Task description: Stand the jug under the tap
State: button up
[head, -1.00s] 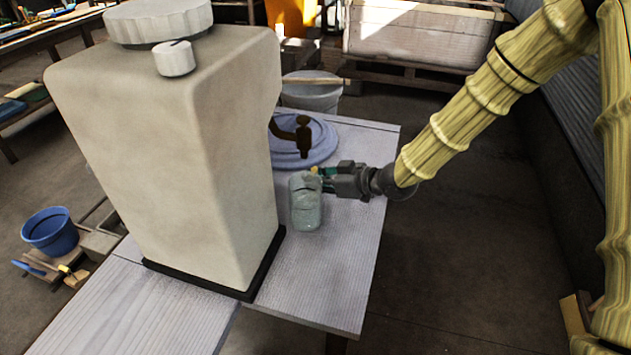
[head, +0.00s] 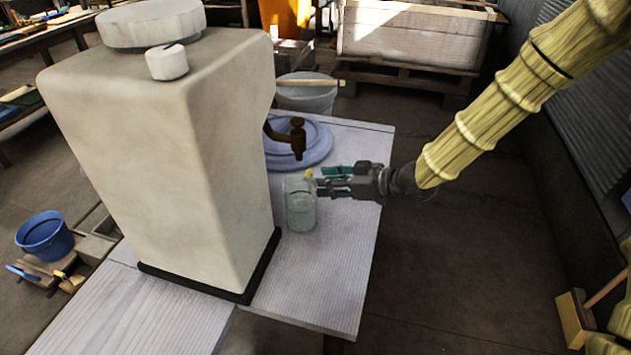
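The jug (head: 301,210) is a clear, greenish glass vessel. It looks upright, at the pale table top beside the big beige tank (head: 165,150). The dark brown tap (head: 298,138) juts from the tank's right side, higher up and farther back in the picture than the jug. My gripper (head: 320,181) reaches in from the right, its fingertips at the jug's upper right side. Two fingers show with green parts, but whether they close on the jug is too small to tell. Any handle is hidden by the fingers. A small yellow spot shows at the jug's rim.
The table top (head: 345,250) is clear right of and in front of the jug.

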jog(key=v, duration=0.6)
jog(key=shift+d, duration=0.2)
jog(key=shift+o, duration=0.2)
jog(key=shift+s+r, duration=0.1)
jog(key=shift+r, duration=0.05)
dwell(1.9)
